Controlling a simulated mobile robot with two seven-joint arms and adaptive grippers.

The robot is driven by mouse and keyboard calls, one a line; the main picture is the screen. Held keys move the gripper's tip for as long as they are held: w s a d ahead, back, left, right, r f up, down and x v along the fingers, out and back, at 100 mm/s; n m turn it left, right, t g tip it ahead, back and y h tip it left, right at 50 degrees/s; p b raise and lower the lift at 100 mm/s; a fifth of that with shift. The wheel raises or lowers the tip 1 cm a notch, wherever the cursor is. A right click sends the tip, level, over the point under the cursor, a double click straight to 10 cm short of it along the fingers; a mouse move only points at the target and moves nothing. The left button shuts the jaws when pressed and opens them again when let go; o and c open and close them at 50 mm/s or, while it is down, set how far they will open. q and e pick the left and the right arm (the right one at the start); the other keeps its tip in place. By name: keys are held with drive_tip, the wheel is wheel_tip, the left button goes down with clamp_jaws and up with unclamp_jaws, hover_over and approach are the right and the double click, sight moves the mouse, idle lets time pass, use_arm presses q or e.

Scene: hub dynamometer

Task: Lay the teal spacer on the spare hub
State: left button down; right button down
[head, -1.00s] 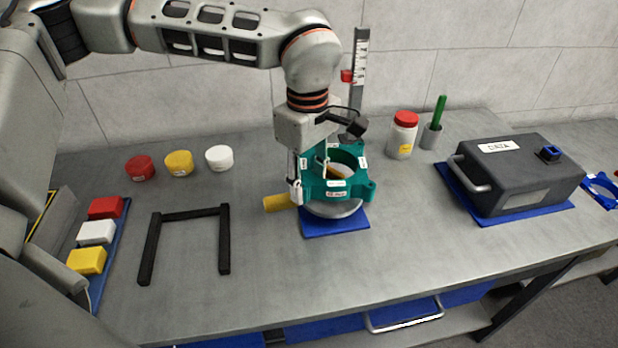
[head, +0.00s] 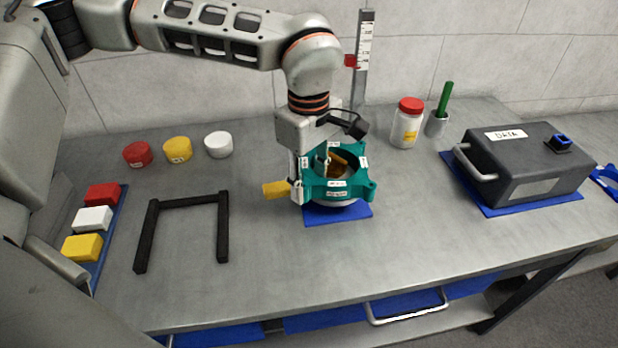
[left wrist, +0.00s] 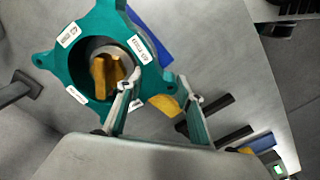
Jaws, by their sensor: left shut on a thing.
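The teal spacer (head: 353,192) is a square-flanged ring with white labels and corner lugs. My left gripper (head: 312,175) is shut on its left wall, one finger inside the bore and one outside. The left wrist view shows the spacer (left wrist: 96,22) between the fingers (left wrist: 158,78). The spare hub (head: 347,204) is mostly hidden under the spacer; only a thin grey rim shows, above a blue mat (head: 340,215). A yellow part (left wrist: 112,75) shows through the bore. I cannot tell whether the spacer touches the hub. My right gripper is not in view.
A yellow handle-like piece (head: 275,189) sticks out left of the hub. A black frame (head: 222,228) lies to the left. Red, yellow and white caps (head: 218,144) stand behind. A jar (head: 407,124), a height gauge (head: 360,70) and a dark box (head: 525,165) stand right and behind.

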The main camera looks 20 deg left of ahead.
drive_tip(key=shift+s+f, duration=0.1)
use_arm(q)
drive_tip(key=c, duration=1.3)
unclamp_jaws()
drive_tip(key=shift+o, duration=0.2)
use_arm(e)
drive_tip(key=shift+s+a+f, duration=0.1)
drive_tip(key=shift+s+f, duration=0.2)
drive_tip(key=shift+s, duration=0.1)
